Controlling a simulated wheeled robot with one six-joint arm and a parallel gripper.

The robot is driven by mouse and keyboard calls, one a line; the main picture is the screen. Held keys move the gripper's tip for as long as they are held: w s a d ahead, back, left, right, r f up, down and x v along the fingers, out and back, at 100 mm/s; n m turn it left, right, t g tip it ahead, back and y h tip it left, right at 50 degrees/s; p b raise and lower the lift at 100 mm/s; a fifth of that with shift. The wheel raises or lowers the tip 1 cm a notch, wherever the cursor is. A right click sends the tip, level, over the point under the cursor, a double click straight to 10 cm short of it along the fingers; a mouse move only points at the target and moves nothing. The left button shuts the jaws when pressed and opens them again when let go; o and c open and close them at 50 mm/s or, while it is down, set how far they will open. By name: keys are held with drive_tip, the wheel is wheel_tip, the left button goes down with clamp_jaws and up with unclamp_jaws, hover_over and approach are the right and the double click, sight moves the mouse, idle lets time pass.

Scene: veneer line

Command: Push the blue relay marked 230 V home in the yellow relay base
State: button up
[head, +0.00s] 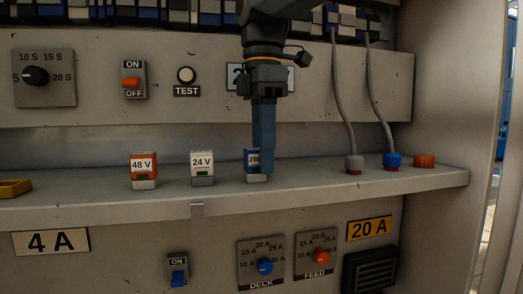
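The blue relay (250,159) stands upright on the shelf, with a white label reading "230" and a pale lower part. My gripper (265,168) points straight down over it. Its blue fingers overlap the relay's right side and cover the rest of the label. The fingers line up one in front of the other, so I cannot tell whether they are shut on the relay or around it. The yellow relay base (14,188) lies at the far left of the shelf, cut by the picture edge. It looks low and hollow, and I see nothing in it.
An orange relay marked 48 V (143,165) and a white relay marked 24 V (202,162) stand between base and gripper. Two cabled plugs, grey (354,163) and blue (392,160), and an orange cap (424,161) are on the right. The panel with switches rises behind.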

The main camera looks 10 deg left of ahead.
drive_tip(key=c, duration=0.7)
drive_tip(key=shift+o, duration=0.2)
drive_tip(key=shift+r+p, duration=2.1)
drive_tip(key=shift+r, duration=0.4)
